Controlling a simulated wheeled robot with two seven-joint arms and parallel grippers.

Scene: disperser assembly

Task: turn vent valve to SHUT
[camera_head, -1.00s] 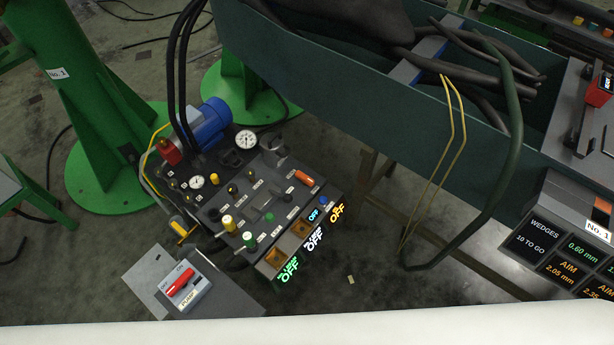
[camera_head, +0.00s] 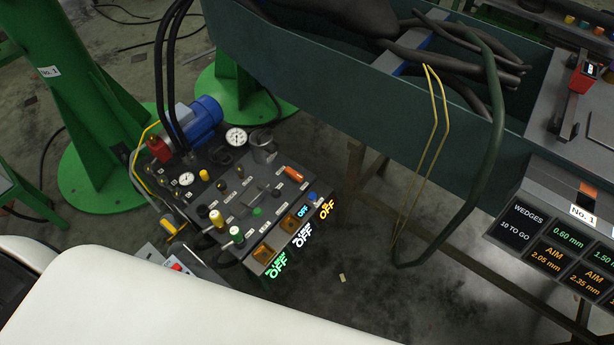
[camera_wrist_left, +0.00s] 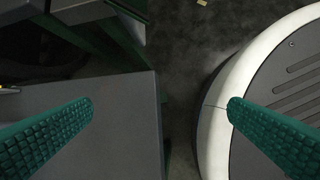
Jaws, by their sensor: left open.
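The grey control panel (camera_head: 250,203) stands on the floor left of centre in the head view. It carries several knobs and small levers, among them an orange handle (camera_head: 293,174), a yellow-topped knob (camera_head: 216,217) and a green-topped knob (camera_head: 236,234). The labels are too small to read, so I cannot tell which one is the vent valve. My left gripper (camera_wrist_left: 160,103) shows only in the left wrist view, its two green ribbed fingers wide apart with nothing between them. No panel control shows in that view. My right gripper is in neither view.
A blue motor (camera_head: 199,119) and pressure gauge (camera_head: 236,137) sit behind the panel. A dark green trough (camera_head: 310,90) runs to its right, with yellow wires (camera_head: 437,130) hanging. A grey flat surface (camera_wrist_left: 120,130) lies under my left gripper. Green columns (camera_head: 75,110) stand left.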

